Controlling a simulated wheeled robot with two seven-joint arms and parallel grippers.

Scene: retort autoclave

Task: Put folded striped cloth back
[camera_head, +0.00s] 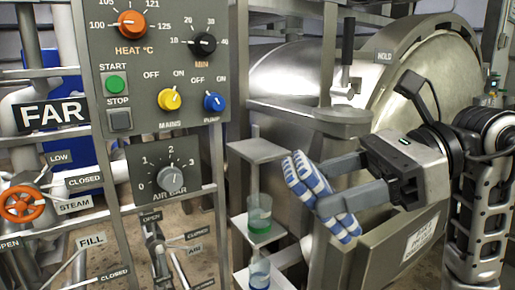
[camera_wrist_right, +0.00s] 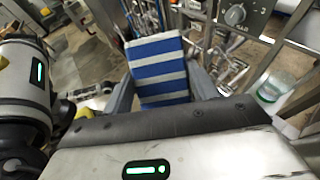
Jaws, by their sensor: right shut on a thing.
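The folded striped cloth (camera_head: 308,190) is blue and white. My right gripper (camera_head: 325,190) is shut on it, with one finger on each side, in front of the steel vessel. The cloth hangs in the air, tilted, and appears clear of the shelves to its left. In the right wrist view the cloth (camera_wrist_right: 160,70) stands between the two grey fingers, its stripes running across. My left gripper does not show in the head view; an arm part of mine is at the left of the right wrist view.
A stepped bracket (camera_head: 257,149) left of the cloth carries a green-liquid container (camera_head: 260,220) and a blue-liquid one (camera_head: 260,273). The control panel (camera_head: 150,60) with knobs, and pipes with valves, fill the left. A steel vessel (camera_head: 285,75) with a lever (camera_head: 346,75) stands behind.

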